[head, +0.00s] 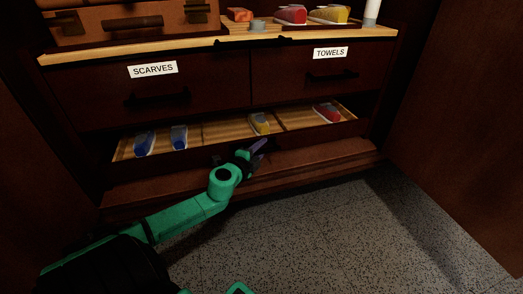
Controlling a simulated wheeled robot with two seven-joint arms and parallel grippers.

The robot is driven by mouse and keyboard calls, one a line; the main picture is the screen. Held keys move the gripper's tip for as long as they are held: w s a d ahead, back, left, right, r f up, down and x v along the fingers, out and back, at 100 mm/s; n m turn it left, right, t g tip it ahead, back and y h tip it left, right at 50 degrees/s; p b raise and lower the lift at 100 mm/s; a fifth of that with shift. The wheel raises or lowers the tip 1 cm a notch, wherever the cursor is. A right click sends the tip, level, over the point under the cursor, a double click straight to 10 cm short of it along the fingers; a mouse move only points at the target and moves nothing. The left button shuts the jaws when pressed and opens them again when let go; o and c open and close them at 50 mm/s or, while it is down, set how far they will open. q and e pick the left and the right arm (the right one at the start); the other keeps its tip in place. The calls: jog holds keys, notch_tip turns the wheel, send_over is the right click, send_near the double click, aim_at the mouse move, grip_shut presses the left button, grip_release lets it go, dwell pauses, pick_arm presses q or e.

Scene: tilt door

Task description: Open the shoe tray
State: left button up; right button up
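The shoe tray (190,158) is the low wooden drawer at the bottom of the cabinet. It stands partly out, and its slatted floor shows. Blue shoes (145,143) lie at its left, a yellow and grey shoe (260,123) near the middle and a red shoe (327,112) at the right. My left gripper (253,151) is at the middle of the tray's front edge, with a purple finger pointing up and right. Its small, dark fingertips do not show whether it is shut or touching the tray. My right gripper is not in view.
Above are two closed drawers, labelled SCARVES (153,69) and TOWELS (330,52). A shelf over them holds a brown suitcase (120,25) and more shoes (290,14). Open cabinet doors stand at left and right (455,120). The speckled floor (330,230) in front is clear.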

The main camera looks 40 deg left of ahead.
pick_arm(q)
grip_shut()
jog(key=shift+d, duration=0.1)
dwell(1.2)
